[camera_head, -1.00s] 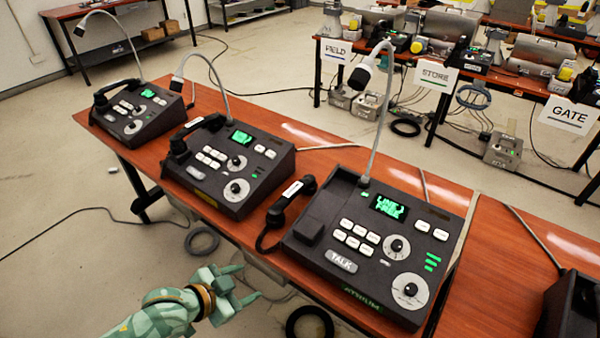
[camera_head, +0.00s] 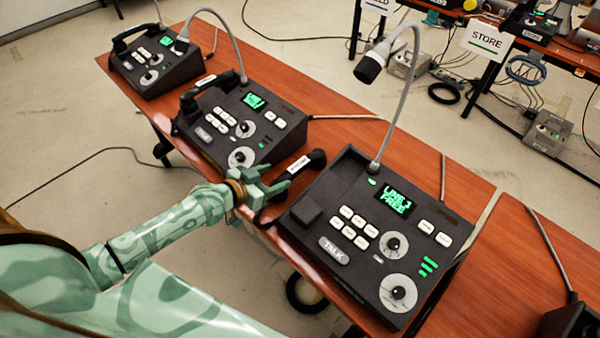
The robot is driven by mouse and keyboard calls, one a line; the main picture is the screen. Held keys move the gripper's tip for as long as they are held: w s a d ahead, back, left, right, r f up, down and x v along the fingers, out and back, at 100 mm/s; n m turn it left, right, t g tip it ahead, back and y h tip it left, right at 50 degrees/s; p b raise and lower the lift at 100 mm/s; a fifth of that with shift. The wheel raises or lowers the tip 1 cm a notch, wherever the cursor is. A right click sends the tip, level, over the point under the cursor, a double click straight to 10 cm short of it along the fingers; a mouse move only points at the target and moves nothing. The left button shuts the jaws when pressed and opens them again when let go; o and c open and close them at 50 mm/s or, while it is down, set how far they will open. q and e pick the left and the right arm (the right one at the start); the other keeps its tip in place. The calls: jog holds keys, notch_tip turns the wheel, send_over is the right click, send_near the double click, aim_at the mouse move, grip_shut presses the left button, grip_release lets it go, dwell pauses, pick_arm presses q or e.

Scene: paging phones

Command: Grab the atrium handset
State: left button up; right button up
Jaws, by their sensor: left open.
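A black handset (camera_head: 317,159) with a small white label lies off its phone on the red-brown table, left of the nearest full phone (camera_head: 372,225); I cannot read its label. That phone's cradle is empty and its green display shows "LINE" and "FREE". My left gripper (camera_head: 277,182) is open, its fingers at the handset's middle and partly hiding it; I cannot tell whether they touch it. Two more black handsets sit on the middle phone (camera_head: 245,125) and the far phone (camera_head: 160,65). My right gripper is not in view.
A gooseneck microphone (camera_head: 368,68) rises from the nearest full phone, and others from the phones behind. Part of another phone (camera_head: 575,320) shows at the lower right corner of the table (camera_head: 330,105). Benches with a STORE sign (camera_head: 487,41) stand behind.

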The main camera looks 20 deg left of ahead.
aim_at(295, 167)
pick_arm(q)
jog(key=b+x, duration=0.1)
jog(key=x, duration=0.3)
jog(key=b+x, duration=0.1)
jog(key=x, duration=0.1)
jog(key=b+x, duration=0.1)
jog(key=x, duration=0.1)
jog(key=shift+w+a+f, duration=0.1)
jog(key=shift+w+f, duration=0.05)
jog(key=shift+f, duration=0.25)
jog(key=shift+w+f, duration=0.1)
jog(key=shift+w, duration=0.35)
jog(key=shift+s, duration=0.1)
jog(key=c, duration=1.2)
